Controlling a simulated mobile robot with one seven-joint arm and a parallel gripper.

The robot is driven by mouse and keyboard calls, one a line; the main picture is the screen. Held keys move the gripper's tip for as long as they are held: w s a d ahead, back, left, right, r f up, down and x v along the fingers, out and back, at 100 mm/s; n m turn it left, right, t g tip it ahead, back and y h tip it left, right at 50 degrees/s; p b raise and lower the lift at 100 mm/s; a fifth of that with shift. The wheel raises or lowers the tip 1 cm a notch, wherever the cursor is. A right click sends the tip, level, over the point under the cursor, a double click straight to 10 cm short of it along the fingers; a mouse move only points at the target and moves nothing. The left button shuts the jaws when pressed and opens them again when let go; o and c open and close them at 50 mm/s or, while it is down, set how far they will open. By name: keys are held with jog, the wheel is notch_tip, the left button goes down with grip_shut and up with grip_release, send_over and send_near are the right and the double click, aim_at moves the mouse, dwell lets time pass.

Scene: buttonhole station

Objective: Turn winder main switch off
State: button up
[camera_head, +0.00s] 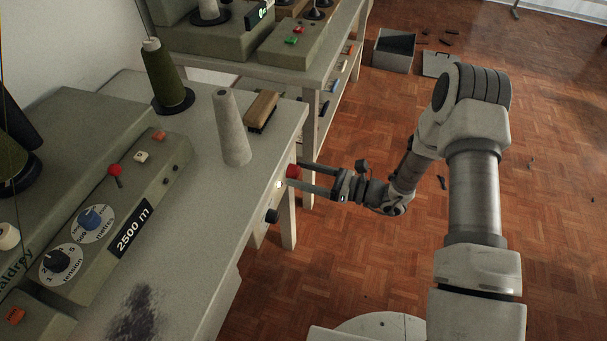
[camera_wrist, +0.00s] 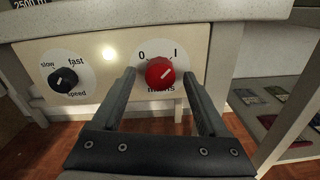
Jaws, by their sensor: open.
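The winder's main switch is a red round knob (camera_wrist: 160,73) on a cream front panel, marked "0" at upper left, "I" at upper right and "mains" below. Its white pointer line slants up to the right, toward the "I". In the head view the red knob (camera_head: 292,171) shows on the table's front edge. My gripper (camera_head: 296,174) is open and reaches the panel from the right. In the wrist view my gripper (camera_wrist: 160,78) has one finger on each side of the knob, with gaps visible.
A black speed knob (camera_wrist: 63,79) marked slow and fast sits left on the same panel, with a lit lamp (camera_wrist: 109,51) between. A grey cone (camera_head: 231,128) and the winder's control box (camera_head: 128,205) stand on the table. A table leg (camera_wrist: 288,110) stands at right.

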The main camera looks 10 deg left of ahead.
jog(key=shift+c, duration=0.2)
grip_shut()
dwell(0.3)
jog(key=shift+w+n+b, duration=0.1)
jog(key=shift+n+b, duration=3.65)
jog(key=shift+n, duration=5.25)
